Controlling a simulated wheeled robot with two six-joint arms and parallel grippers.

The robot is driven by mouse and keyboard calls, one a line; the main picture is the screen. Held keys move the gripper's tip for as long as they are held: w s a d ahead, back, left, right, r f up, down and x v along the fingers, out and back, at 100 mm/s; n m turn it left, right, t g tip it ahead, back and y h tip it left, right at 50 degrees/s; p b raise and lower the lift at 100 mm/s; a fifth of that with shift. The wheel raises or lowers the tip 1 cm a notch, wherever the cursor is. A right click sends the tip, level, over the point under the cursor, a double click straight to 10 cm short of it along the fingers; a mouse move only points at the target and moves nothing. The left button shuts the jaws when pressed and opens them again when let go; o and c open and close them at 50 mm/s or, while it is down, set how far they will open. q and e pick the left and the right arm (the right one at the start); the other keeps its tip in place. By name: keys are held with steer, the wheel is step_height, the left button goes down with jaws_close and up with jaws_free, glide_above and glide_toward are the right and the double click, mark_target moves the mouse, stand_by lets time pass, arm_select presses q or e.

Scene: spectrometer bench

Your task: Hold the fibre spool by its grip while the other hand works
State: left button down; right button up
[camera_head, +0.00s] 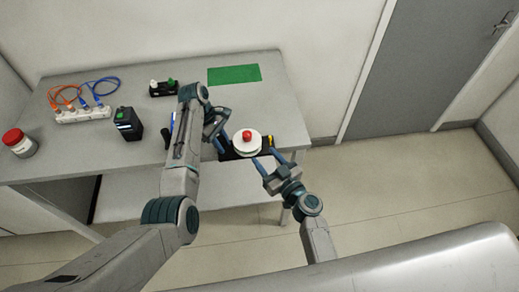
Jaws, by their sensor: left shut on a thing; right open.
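The fibre spool (243,147), a white round body with a red knob (247,134) on top, is near the right front edge of the bench. A dark piece (227,155) with yellow at its right end shows under and beside it. My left gripper (221,142) is at the spool's left side and shut, apparently on the spool's edge or grip; the exact contact is too small to tell. My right gripper (268,160) is open, its blue fingers apart, just in front and to the right of the spool. I cannot tell whether it touches.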

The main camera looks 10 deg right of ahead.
steer(key=shift+s+d, duration=0.15)
steer(key=shift+s, duration=0.1)
steer(key=n+g+y, duration=0.6)
steer(key=y, duration=0.1)
glide_toward(247, 133)
steer(key=x, duration=1)
steer(key=shift+s+f, duration=0.1)
steer(key=shift+f, duration=0.1)
steer(key=c, duration=1)
